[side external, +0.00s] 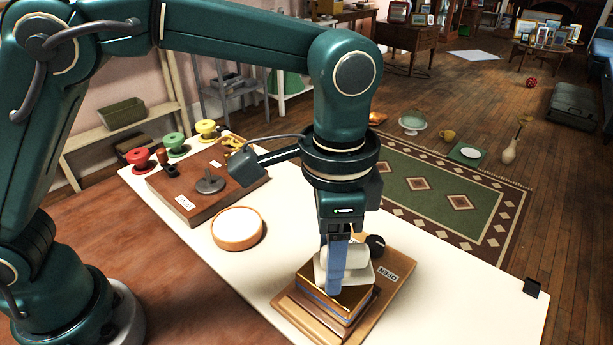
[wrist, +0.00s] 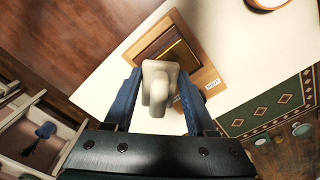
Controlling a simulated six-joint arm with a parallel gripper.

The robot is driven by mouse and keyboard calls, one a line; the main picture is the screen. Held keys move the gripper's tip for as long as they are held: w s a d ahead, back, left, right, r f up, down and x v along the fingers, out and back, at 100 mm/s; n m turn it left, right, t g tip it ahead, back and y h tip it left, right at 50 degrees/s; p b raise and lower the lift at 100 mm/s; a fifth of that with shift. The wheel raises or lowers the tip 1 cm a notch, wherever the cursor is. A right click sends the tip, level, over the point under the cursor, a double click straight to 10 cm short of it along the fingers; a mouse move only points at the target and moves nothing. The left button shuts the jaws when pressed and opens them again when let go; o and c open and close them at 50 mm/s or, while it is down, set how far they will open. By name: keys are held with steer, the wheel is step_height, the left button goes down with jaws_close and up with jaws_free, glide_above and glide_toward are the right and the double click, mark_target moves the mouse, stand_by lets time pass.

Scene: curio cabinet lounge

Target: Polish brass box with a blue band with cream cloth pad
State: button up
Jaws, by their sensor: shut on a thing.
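The brass box with a blue band (side external: 333,306) stands on a wooden base (side external: 392,290) near the front of the white table. In the wrist view the box (wrist: 181,54) shows partly, its near side hidden behind the pad. My gripper (side external: 338,274) is above the box, pointing down, its blue fingers shut on the cream cloth pad (side external: 358,260). In the wrist view the pad (wrist: 158,82) sits between the fingers. The pad is over the box's top; I cannot tell whether it touches it. My fingers hide part of the pad and box top.
A round wooden dish with a white inside (side external: 238,228) stands to the left. Behind it is a brown board (side external: 192,205) with a dark knob-like piece. Red, green and yellow spool-shaped things stand at the table's far end. A black round thing (side external: 375,245) is close behind the pad.

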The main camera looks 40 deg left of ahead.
mark_target(316, 256)
step_height(316, 256, down, 3)
steer(key=shift+r, duration=0.1)
steer(key=shift+a+f, duration=0.35)
steer(key=shift+a, duration=0.7)
steer(key=shift+c, duration=0.7)
steer(key=shift+a, duration=0.95)
steer(key=shift+d, duration=2)
steer(key=shift+r, duration=4.15)
